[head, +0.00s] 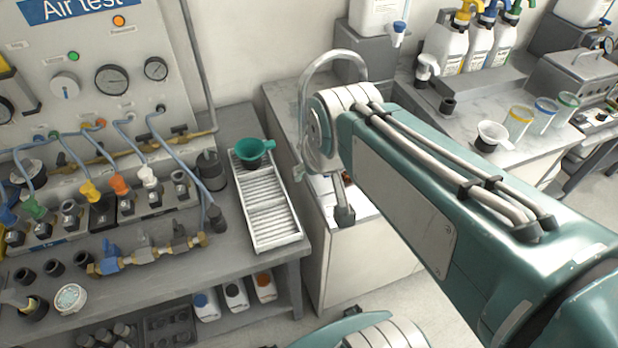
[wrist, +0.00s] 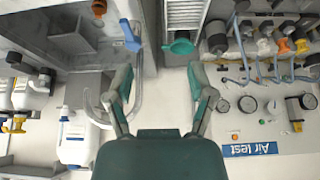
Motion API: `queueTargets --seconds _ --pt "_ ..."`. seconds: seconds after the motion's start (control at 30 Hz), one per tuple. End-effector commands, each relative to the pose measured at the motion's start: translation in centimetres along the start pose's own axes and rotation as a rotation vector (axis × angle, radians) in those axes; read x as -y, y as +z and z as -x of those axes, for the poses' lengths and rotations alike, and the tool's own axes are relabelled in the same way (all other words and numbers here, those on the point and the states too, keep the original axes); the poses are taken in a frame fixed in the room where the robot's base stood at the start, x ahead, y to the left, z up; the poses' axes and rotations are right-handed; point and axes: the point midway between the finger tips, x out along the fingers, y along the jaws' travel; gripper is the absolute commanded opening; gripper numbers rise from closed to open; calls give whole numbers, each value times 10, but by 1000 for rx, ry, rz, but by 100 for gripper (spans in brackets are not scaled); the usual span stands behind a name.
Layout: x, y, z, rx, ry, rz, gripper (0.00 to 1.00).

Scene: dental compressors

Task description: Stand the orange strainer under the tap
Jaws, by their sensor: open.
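A small orange-brown round thing (wrist: 98,8), probably the orange strainer, shows at the top edge of the wrist view, partly cut off, near the sink basin (wrist: 75,42). In the head view my arm hides most of that spot. The tap (head: 335,55) is a curved pale spout behind my wrist in the head view. It also shows in the wrist view as a bent tube (wrist: 137,95), with a blue lever beside it. My gripper (wrist: 160,88) is open and empty, its fingers spread wide, apart from the orange thing.
A green strainer (head: 254,150) sits on a white ribbed rack (head: 270,228) left of the sink counter. A white strainer (head: 495,134) stands at the right by several coloured-rim cups. The air test panel (head: 100,70) with hoses fills the left. Bottles (head: 452,45) stand behind.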

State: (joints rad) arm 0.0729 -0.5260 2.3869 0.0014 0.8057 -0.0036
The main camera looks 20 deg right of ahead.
Motion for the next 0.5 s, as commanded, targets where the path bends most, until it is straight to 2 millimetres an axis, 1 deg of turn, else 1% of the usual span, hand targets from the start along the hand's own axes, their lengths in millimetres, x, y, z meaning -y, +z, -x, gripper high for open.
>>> queueTargets --seconds 0.03,0.1,0.2,0.33,0.5 --pt "6 14 10 -11 -9 17 70" --pt "11 30 18 -14 -18 35 70" --pt "15 47 25 -17 -28 53 70" --pt "17 56 28 -16 -33 62 70" --pt "17 57 28 -15 -33 62 70"
